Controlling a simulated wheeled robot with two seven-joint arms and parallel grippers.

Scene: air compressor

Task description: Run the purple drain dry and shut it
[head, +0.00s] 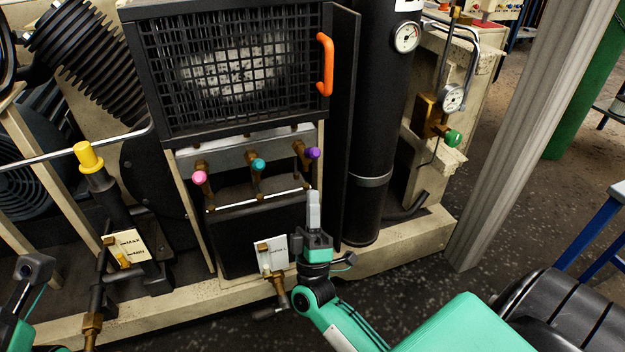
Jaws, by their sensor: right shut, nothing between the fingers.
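The purple knob (312,153) is the right-hand one of three drain knobs below the black grille. It sits on a brass valve with a thin pipe running down from it. My right gripper (313,198) points up, shut and empty, below the purple knob and apart from it in the picture. No liquid shows at the purple drain's outlet, though it is too small to be sure. Part of my left arm shows at the lower left edge; its fingers are not in view.
A pink knob (199,178) and a teal knob (258,165) stand left of the purple one. An orange handle (326,64) is above. A black vertical tank (375,120) stands to the right. A white label plate (271,254) is beside my right wrist.

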